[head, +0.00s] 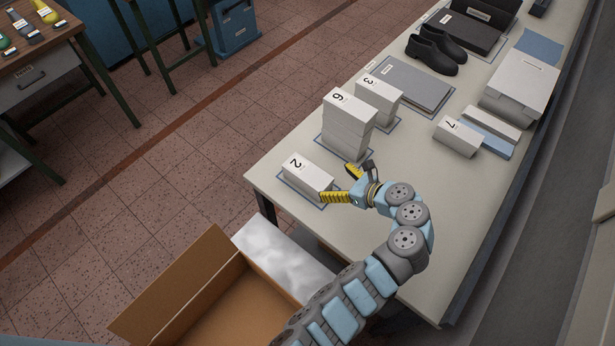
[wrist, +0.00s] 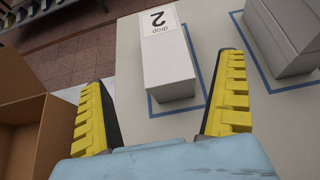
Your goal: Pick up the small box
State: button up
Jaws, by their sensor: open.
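A small white box marked 2 (head: 304,178) lies at the near left corner of the table, inside a blue outline. My gripper (head: 336,183) is open, with its yellow fingers at the right end of this box. In the wrist view, the box (wrist: 168,72) appears ahead, between the two spread fingers of my gripper (wrist: 165,78). Its near end is close to the gap between them. I cannot tell whether a finger touches it.
White stacks marked 6 (head: 347,125) and 3 (head: 378,98) stand just behind. A white box marked 7 (head: 457,137), a grey flat box (head: 412,84) and black shoes (head: 436,50) lie farther along the table. An open cardboard box (head: 225,290) stands below the table's left edge.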

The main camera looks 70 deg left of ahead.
aim_at(309, 172)
jog(key=x, duration=1.2)
jog(key=shift+a+f, duration=0.1)
jog(key=shift+a, duration=0.2)
jog(key=shift+w, duration=0.1)
jog(key=c, duration=1.2)
